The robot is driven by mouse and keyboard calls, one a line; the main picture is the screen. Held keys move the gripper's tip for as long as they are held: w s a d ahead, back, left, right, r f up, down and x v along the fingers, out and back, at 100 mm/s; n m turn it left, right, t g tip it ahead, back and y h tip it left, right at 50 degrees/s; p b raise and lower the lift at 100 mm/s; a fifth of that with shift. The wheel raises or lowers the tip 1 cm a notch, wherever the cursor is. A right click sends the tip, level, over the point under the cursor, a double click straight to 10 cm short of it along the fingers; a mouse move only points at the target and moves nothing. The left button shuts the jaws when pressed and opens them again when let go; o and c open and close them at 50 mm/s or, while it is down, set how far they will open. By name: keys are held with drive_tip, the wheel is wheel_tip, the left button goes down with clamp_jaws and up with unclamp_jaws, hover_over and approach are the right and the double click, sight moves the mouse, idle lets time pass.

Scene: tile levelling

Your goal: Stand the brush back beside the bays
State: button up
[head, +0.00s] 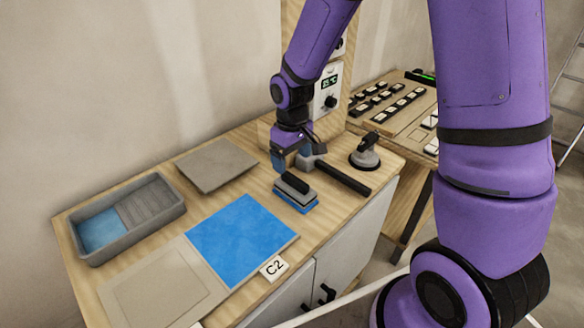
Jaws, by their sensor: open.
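A hand tool with a black handle, grey body and blue underside (296,194) lies on the wooden bench; it is the thing most like the brush. It sits just right of the blue square bay (243,238). A tan bay (163,291) lies left of the blue one. My gripper (292,164) is open, pointing down just behind the brush-like tool and beside the mallet's head. I cannot tell whether it touches either.
A mallet (345,177) with a dark handle lies behind the brush-like tool. A suction lifter (366,155) stands to its right. A grey tile (216,164) and a grey tray with blue contents (160,188) are at left. A C2 label (274,268) marks the front edge.

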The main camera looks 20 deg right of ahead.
drive_tip(key=shift+r, duration=0.5)
drive_tip(key=s+d+r+m+t, duration=0.15)
drive_tip(key=s+r, duration=0.25)
drive_tip(key=r, duration=0.4)
drive_tip(key=s+d+r+m+t, duration=0.1)
drive_tip(key=s+d+r, duration=0.15)
drive_tip(key=r, duration=0.45)
drive_tip(key=s+d+r+m+t, duration=0.1)
drive_tip(key=s+r, duration=0.4)
drive_tip(key=s, duration=0.3)
drive_tip(key=s+d+r+m+t, duration=0.1)
drive_tip(key=s+d+r, duration=0.1)
drive_tip(key=s+r, duration=0.3)
drive_tip(key=shift+s+t, duration=0.35)
drive_tip(key=shift+s, duration=1.45)
